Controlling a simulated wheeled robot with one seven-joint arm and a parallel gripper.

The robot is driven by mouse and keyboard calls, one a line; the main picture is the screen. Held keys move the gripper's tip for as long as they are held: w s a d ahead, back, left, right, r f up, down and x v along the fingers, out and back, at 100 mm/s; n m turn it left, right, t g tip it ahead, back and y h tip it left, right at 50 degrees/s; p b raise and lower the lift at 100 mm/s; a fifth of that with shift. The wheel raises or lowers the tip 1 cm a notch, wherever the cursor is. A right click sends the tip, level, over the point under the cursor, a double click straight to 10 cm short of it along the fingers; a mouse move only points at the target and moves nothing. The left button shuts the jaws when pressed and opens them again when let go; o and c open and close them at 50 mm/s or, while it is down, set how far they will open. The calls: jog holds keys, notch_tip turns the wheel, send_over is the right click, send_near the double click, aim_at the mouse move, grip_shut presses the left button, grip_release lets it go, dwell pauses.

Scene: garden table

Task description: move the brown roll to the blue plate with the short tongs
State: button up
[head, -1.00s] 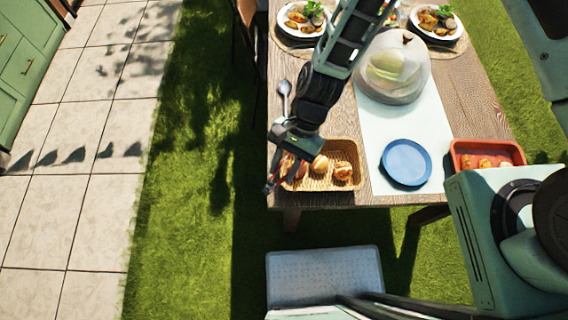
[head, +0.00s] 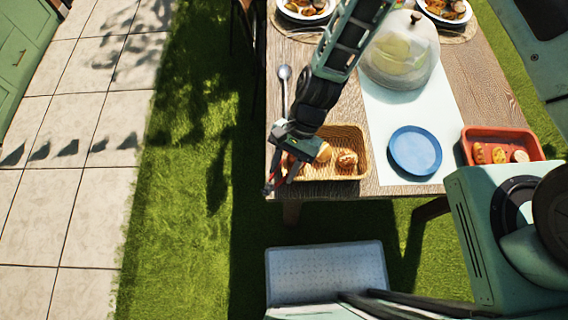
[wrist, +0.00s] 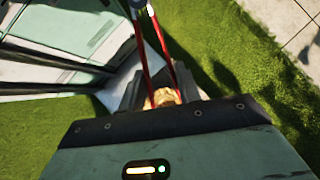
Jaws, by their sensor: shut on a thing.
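My gripper (head: 281,158) is shut on the short tongs (head: 271,181), over the left end of the wicker basket (head: 354,133). The tongs' red arms also show in the wrist view (wrist: 148,62), reaching away from my jaws. Their tips lie near the table's front left corner in the head view. Rolls lie in the basket: a brown one (head: 322,152), a paler-marked one (head: 346,159), and one partly hidden by my gripper. A golden-brown patch shows between my jaws in the wrist view; I cannot tell what it is. The blue plate (head: 415,150) is empty, right of the basket.
A red tray (head: 500,134) with several food pieces stands right of the plate. A clear dome (head: 400,55) stands behind the plate. A spoon (head: 284,88) lies at the left edge. Plates of food are at the back. The pale runner around the plate is clear.

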jog(key=shift+f, duration=0.15)
jog(key=c, duration=0.5)
jog(key=shift+o, duration=0.2)
notch_tip(320, 180, up, 12)
jog(key=p, duration=0.9)
